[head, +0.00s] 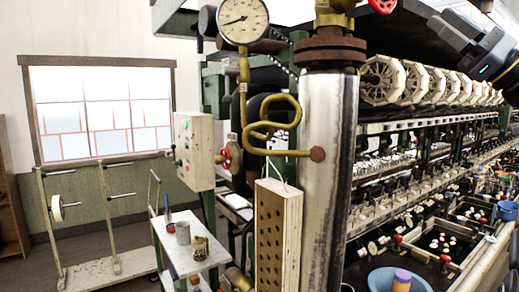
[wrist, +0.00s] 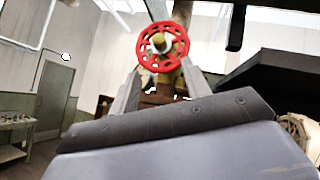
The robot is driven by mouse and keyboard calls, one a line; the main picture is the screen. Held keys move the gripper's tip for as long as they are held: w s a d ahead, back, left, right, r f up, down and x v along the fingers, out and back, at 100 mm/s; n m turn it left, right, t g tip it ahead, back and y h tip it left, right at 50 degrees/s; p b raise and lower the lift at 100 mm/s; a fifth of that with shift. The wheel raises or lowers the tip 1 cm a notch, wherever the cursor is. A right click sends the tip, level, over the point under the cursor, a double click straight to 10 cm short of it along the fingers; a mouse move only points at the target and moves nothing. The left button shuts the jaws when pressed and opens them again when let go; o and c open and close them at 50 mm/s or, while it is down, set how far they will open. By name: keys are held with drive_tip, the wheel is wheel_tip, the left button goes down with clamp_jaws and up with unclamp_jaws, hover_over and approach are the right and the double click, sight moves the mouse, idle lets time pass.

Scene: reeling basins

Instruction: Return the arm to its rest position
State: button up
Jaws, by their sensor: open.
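My gripper (wrist: 160,72) shows in the wrist view with its two pale fingers apart and nothing visible held between them. Past the fingertips is a red handwheel (wrist: 163,46) on a brass valve; I cannot tell how far it is from the fingers. In the head view, part of my dark arm (head: 470,45) crosses the upper right corner, over the reeling machine. The gripper's fingers cannot be made out in that view.
A steel pipe (head: 330,180) with a rusty flange stands in the middle, beside a pressure gauge (head: 243,20). A row of reels (head: 420,82) runs along the machine. A blue basin (head: 385,281) is below right. A small table (head: 190,258) holds cans.

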drive_tip(key=p+x, duration=0.2)
drive_tip(key=x, duration=0.4)
drive_tip(key=shift+a+r, duration=0.2)
drive_tip(key=shift+a, duration=0.05)
